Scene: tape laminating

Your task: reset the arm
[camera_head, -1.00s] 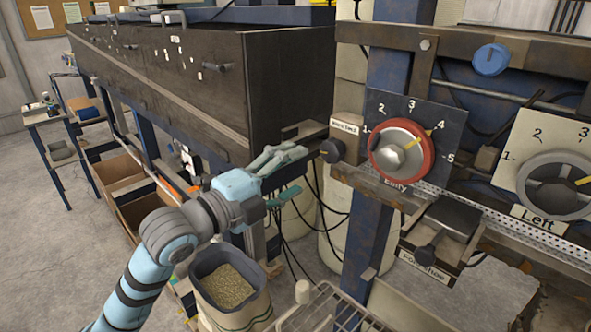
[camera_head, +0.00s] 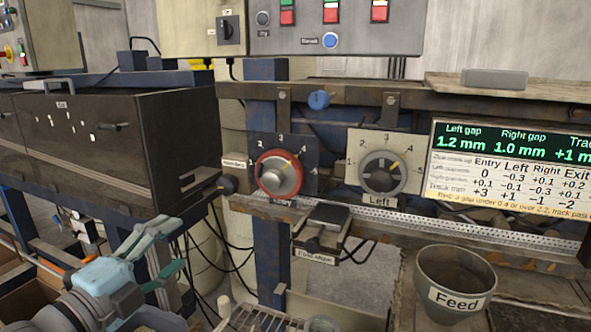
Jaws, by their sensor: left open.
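My left gripper (camera_head: 181,246) is at the lower left of the head view, on my light blue and grey arm. Its two pale green fingers are spread apart and nothing is between them. It is in front of the dark machine housing (camera_head: 172,140) and left of the red Entry dial (camera_head: 279,176), apart from the dial. My right gripper does not show.
Right of the Entry dial are the grey Left dial (camera_head: 382,173), a gap display (camera_head: 500,148) and a Feed bucket (camera_head: 456,283). A small dark pedal-like block (camera_head: 326,218) juts out below the dials. A switch box (camera_head: 330,27) is above.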

